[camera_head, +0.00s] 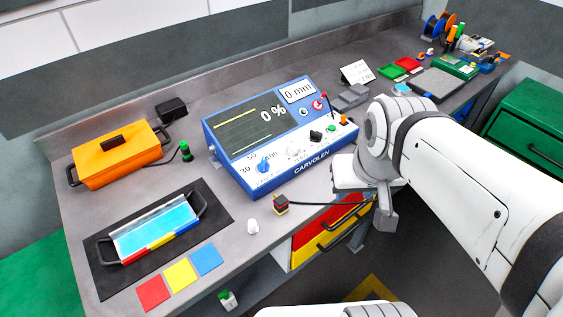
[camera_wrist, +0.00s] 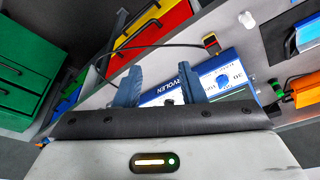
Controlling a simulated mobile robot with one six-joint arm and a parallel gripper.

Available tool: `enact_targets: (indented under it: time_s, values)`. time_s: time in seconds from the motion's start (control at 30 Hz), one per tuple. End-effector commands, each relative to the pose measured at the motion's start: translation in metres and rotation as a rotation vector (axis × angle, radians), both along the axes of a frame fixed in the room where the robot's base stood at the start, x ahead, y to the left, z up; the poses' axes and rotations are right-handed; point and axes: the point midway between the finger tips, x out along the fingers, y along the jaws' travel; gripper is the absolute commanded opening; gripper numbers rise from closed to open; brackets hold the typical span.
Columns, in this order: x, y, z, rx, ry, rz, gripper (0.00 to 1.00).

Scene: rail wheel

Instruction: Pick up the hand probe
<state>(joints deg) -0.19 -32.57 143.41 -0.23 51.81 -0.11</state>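The hand probe (camera_head: 281,203) appears to be the small dark block with a red and yellow top, on the bench in front of the blue instrument. A black cable runs from it to the right, passing behind my gripper. It also shows in the wrist view, at the upper right (camera_wrist: 210,41). My gripper (camera_wrist: 160,86) is open, its two blue fingers apart with nothing between them. In the head view my gripper (camera_head: 372,200) is right of the probe and apart from it, near the bench's front edge. The blue instrument (camera_head: 283,140) reads "0 %" and "0 mm".
A white cap-like piece (camera_head: 253,227) stands left of the probe. A black mat (camera_head: 104,276) holds a tray with blue liquid; red, yellow and blue squares (camera_head: 181,275) lie beside it. An orange case (camera_head: 117,158) stands behind. Drawers (camera_head: 322,238) are below the bench.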

Motion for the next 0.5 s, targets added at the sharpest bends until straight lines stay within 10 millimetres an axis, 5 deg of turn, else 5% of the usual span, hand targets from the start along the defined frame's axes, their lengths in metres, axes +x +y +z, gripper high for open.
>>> enact_targets:
  time_s: [0.27,0.5]
  values:
    - [0.008,0.005,-0.006,-0.004,0.017,0.031,0.51]
    - [0.059,0.043,-0.044,-0.031,0.127,0.244,0.56]
